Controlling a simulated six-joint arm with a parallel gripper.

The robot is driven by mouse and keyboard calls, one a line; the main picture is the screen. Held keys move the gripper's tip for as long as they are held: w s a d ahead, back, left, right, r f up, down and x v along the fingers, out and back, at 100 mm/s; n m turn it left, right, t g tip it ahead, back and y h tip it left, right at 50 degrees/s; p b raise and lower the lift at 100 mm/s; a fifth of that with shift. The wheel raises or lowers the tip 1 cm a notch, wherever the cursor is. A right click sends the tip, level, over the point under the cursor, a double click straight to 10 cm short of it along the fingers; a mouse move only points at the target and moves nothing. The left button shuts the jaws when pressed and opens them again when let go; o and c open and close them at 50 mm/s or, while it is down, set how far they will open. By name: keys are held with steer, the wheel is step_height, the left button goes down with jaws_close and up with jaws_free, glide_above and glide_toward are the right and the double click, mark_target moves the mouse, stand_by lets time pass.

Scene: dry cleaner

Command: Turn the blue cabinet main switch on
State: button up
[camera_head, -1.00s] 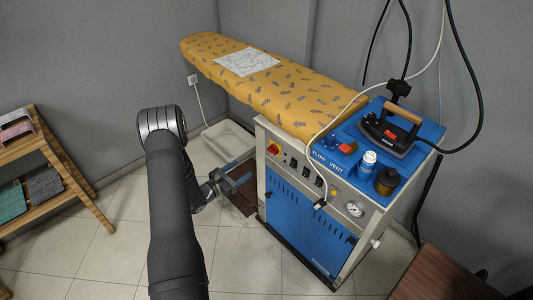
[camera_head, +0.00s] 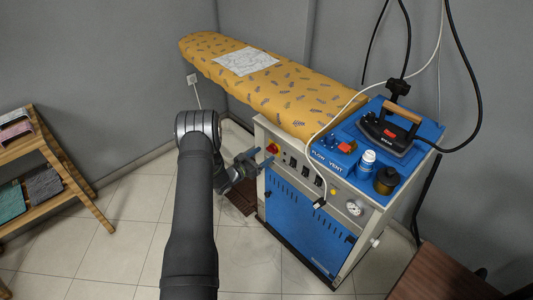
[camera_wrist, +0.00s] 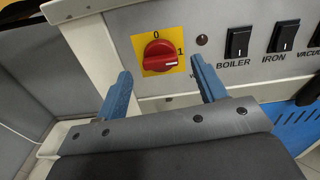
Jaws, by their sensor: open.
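The main switch is a red rotary knob (camera_wrist: 158,56) on a yellow plate (camera_wrist: 177,45) marked 0 at the top and 1 at the right. Its grip bar lies roughly sideways in the wrist view; I cannot tell for certain which mark it points to. In the head view the knob (camera_head: 272,148) is at the upper left of the blue cabinet's (camera_head: 300,222) front panel. My gripper (camera_head: 260,158) is open and empty, close in front of the panel. In the wrist view its blue fingers (camera_wrist: 161,68) stand to either side of the knob, apart from it.
Black rocker switches labelled BOILER (camera_wrist: 238,43) and IRON (camera_wrist: 284,36) sit right of the knob, with a small dark red lamp (camera_wrist: 203,40) between. An iron (camera_head: 390,132) and bottles stand on the cabinet. A white cable (camera_head: 318,188) hangs over the panel's front.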

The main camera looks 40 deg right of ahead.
mark_target(272, 150)
steer(key=shift+d, duration=1.4)
steer(key=c, duration=1)
steer(key=shift+m, duration=0.5)
steer(key=o, duration=1)
